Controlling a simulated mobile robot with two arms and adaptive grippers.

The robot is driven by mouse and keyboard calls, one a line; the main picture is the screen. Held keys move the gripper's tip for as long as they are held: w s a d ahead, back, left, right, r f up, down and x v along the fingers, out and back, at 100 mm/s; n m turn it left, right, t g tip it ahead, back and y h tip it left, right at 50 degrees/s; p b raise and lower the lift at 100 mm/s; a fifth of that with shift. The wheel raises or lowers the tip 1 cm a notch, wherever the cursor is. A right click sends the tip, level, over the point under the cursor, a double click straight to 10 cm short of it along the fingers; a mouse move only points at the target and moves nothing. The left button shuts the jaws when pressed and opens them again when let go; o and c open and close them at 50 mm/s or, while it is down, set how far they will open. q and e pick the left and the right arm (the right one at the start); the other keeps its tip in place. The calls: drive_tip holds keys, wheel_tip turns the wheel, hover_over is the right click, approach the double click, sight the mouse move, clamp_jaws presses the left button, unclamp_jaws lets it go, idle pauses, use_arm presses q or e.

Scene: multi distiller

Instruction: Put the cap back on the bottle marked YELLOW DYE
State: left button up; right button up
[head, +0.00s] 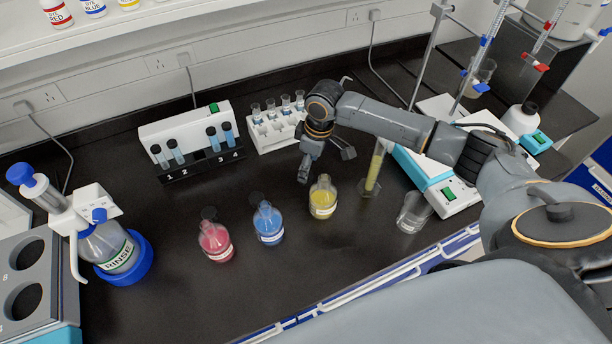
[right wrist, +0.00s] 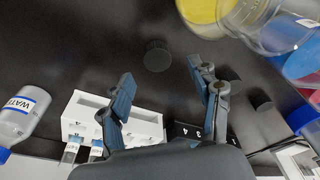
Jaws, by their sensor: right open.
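The yellow dye bottle (head: 323,200) stands upright on the black bench with yellow liquid in it and no cap visible on its neck. Its yellow body also shows at the top of the right wrist view (right wrist: 203,10). A black cap (right wrist: 157,56) lies on the bench near it, apart from my fingers, and is hidden behind my gripper in the head view. My right gripper (head: 326,167) is open and empty, just behind the yellow bottle. In the right wrist view, its spread fingers (right wrist: 160,74) point toward that cap. My left gripper is not in view.
The blue bottle (head: 268,226) and red bottle (head: 215,242) stand to the left, with dark caps (head: 256,198) (head: 209,212) behind them. A cylinder of yellow liquid (head: 374,170) and a beaker (head: 413,213) stand right. A white tube rack (head: 262,141) is behind.

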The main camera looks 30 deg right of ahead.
drive_tip(key=f, duration=0.1)
drive_tip(key=f+p, duration=0.1)
drive_tip(key=f, duration=0.3)
drive_tip(key=shift+w+a, duration=0.1)
drive_tip(key=shift+w, duration=0.3)
drive_tip(key=shift+c, duration=0.2)
drive_tip(key=c, duration=0.8)
